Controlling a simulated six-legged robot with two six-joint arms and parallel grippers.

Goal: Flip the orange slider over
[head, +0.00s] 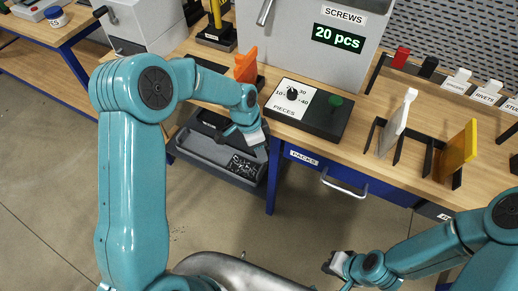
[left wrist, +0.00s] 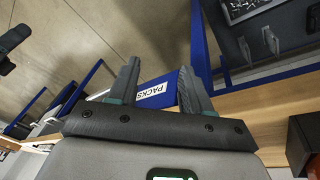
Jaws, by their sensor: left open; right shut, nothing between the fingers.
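The orange slider (head: 246,65) stands upright on a dark base on the bench, left of the screws dispenser, in the head view. My left arm passes in front of part of that base. My left gripper (head: 259,143) is at the bench's front edge, below and apart from the slider. In the left wrist view its two fingers (left wrist: 163,85) are spread, with nothing held between them. I cannot make out the slider for certain there. My right gripper (head: 333,263) is shut and empty, low in front of the bench, far from the slider.
A control box (head: 310,108) with a knob and green button sits right of the slider, before the screws dispenser (head: 300,45). A grey bin (head: 215,155) hangs below the bench edge. White (head: 397,122) and yellow (head: 458,150) plates stand at right. The PACKS drawer (head: 335,180) is below.

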